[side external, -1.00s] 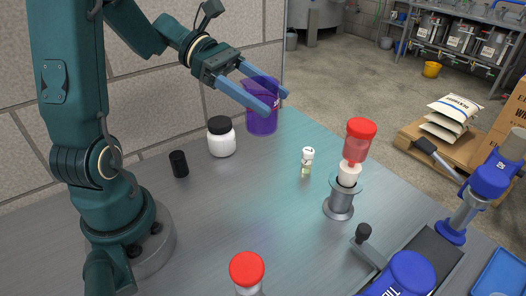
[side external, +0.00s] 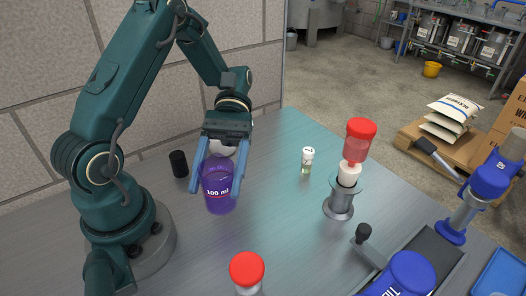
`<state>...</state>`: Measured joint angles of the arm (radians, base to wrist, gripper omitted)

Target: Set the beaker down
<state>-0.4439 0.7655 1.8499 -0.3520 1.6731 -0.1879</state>
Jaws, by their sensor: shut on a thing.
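The beaker (side external: 218,189) is purple, see-through and marked "100 ml" in white. It is upright near the middle left of the bench in the side external view. My gripper (side external: 215,192) points down toward the camera and is shut on the beaker, with one blue finger on each side of it. I cannot tell whether the beaker's base touches the bench (side external: 275,215) or hangs just above it.
A white jar (side external: 222,149) is mostly hidden behind my gripper. A black cap (side external: 179,164) stands left of the beaker. To the right are a small vial (side external: 307,160) and a red-topped funnel assembly (side external: 360,143). A red-capped bottle (side external: 246,269) is at the front.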

